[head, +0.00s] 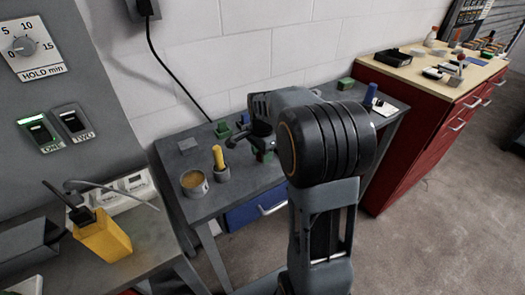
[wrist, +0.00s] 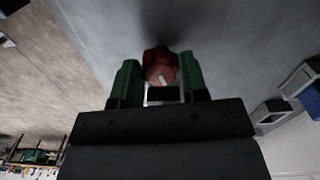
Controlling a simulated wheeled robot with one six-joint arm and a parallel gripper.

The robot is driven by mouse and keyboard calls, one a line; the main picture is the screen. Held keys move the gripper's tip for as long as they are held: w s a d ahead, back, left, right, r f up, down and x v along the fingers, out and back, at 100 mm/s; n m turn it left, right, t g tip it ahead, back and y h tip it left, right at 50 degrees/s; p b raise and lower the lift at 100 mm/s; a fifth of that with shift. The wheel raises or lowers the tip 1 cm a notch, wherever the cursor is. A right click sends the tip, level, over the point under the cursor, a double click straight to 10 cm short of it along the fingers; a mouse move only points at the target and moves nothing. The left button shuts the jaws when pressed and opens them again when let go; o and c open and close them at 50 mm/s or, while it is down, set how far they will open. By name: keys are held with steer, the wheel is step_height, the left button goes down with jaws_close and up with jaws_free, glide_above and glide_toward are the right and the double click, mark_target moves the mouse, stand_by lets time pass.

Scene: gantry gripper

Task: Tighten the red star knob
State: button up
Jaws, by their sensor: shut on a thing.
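The red star knob (wrist: 158,62) shows in the wrist view between the two green fingers of my gripper (wrist: 159,72). A short pale mark shows on its face. The fingers are shut on it, one on each side. The grey surface lies behind the knob, with a dark shadow above it in the picture. In the head view my gripper is over the grey bench, partly behind my arm, and I cannot make out the knob clearly there.
On the grey bench (head: 207,208) stand a tin (head: 194,183), a cup with a yellow-handled tool (head: 219,158) and a green block (head: 346,84). A yellow container (head: 103,237) stands at lower left. A red cabinet (head: 405,140) stands at right.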

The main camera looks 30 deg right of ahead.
steer(key=m+p, duration=0.1)
steer(key=m, duration=0.4)
steer(key=shift+m, duration=0.3)
steer(key=m+p, duration=0.1)
steer(key=m, duration=0.9)
steer(key=shift+m, duration=0.4)
steer(key=m+p, duration=0.1)
steer(key=m, duration=0.3)
steer(key=shift+m, duration=0.6)
steer(key=o, duration=0.9)
step_height(320, 180, up, 14)
steer(key=shift+p, duration=0.3)
